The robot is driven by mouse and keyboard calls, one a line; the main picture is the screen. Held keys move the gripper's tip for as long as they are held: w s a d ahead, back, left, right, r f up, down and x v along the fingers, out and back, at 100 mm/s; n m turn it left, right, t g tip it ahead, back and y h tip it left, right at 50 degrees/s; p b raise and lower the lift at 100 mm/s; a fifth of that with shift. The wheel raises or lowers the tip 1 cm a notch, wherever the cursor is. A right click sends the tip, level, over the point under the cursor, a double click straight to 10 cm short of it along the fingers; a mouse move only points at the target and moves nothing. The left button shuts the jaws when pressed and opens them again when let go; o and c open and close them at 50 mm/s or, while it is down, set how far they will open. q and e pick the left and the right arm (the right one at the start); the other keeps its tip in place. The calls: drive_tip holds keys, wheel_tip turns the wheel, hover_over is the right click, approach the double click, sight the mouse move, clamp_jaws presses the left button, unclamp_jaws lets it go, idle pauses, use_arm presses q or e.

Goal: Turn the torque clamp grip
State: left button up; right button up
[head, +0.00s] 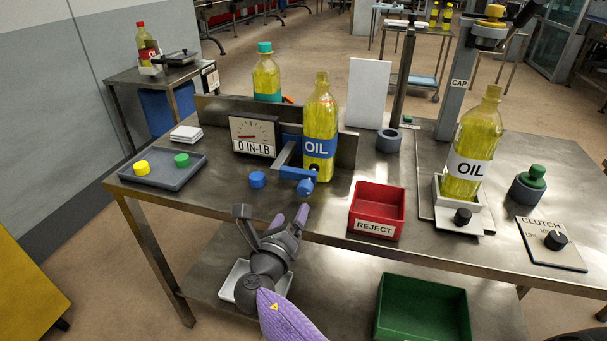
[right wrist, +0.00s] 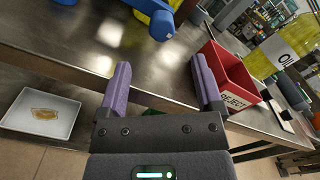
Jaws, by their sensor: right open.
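The torque clamp's blue grip (head: 306,187) sticks out toward the table's front edge, below a clear bottle of yellow oil (head: 320,115) held upright in the clamp. The blue grip also shows at the top of the right wrist view (right wrist: 162,25). A dial gauge (head: 253,135) left of the bottle reads 0 IN-LB. My right gripper (head: 272,212) is open and empty at the front edge, below and left of the grip and apart from it. Its purple-padded fingers show in the right wrist view (right wrist: 160,78). My left gripper is out of view.
A red REJECT bin (head: 377,205) stands right of the clamp. A blue cap (head: 257,179) lies left of the grip. A grey tray (head: 165,178) with yellow and green caps is farther left. A green bin (head: 420,308) is below the tabletop.

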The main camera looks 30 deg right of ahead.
sight(303, 192)
drive_tip(key=b+x, duration=0.4)
drive_tip(key=x, duration=0.4)
drive_tip(key=shift+d+f, duration=0.15)
drive_tip(key=shift+w+d, duration=0.25)
drive_tip(key=shift+d, duration=0.05)
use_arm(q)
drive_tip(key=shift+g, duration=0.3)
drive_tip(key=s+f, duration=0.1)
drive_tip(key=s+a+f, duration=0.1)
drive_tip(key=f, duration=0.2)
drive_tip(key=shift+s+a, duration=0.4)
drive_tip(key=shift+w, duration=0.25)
use_arm(e)
clamp_jaws()
